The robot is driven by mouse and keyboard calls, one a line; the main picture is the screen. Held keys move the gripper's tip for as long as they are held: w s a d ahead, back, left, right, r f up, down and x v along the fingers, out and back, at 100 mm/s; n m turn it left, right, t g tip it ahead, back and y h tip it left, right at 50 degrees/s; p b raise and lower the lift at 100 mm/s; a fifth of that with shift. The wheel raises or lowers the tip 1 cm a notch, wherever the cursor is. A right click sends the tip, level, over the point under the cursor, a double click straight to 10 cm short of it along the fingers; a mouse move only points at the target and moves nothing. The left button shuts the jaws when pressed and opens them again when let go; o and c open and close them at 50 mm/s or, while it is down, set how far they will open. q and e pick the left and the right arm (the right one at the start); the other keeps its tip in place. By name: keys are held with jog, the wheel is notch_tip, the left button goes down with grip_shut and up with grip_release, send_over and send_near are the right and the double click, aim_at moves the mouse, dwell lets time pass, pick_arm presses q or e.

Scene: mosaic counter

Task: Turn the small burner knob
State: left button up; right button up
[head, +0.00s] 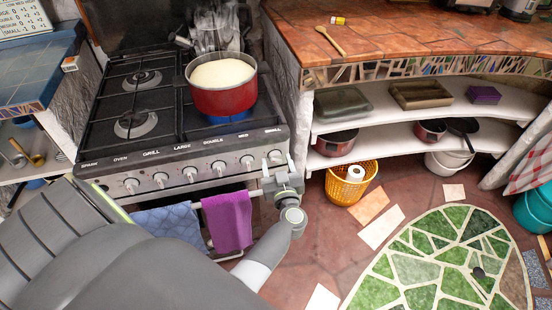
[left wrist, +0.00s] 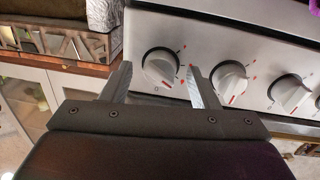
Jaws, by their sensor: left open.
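The small burner knob (head: 275,157) is the rightmost knob on the stove's front panel, under the "SMALL" label. In the left wrist view the knob (left wrist: 161,67) is a round, pale knob with a raised grip and a red mark. My left gripper (head: 278,166) is at the right end of the panel, right at this knob. Its jaws are open, and in the left wrist view the fingertips (left wrist: 158,72) stand on either side of the knob. I cannot tell whether either finger touches it. My right gripper is in neither view.
Other knobs (head: 218,168) line the panel to the left. A red pot (head: 225,98) stands on the hob. A blue towel (head: 168,226) and a purple towel (head: 228,222) hang below the panel. A yellow basket (head: 350,187) sits on the floor to the right, under the shelves.

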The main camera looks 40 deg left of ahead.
pick_arm(q)
jog(key=shift+a, duration=0.1)
jog(key=shift+r, duration=0.1)
jog(key=shift+c, duration=0.3)
jog(key=c, duration=0.9)
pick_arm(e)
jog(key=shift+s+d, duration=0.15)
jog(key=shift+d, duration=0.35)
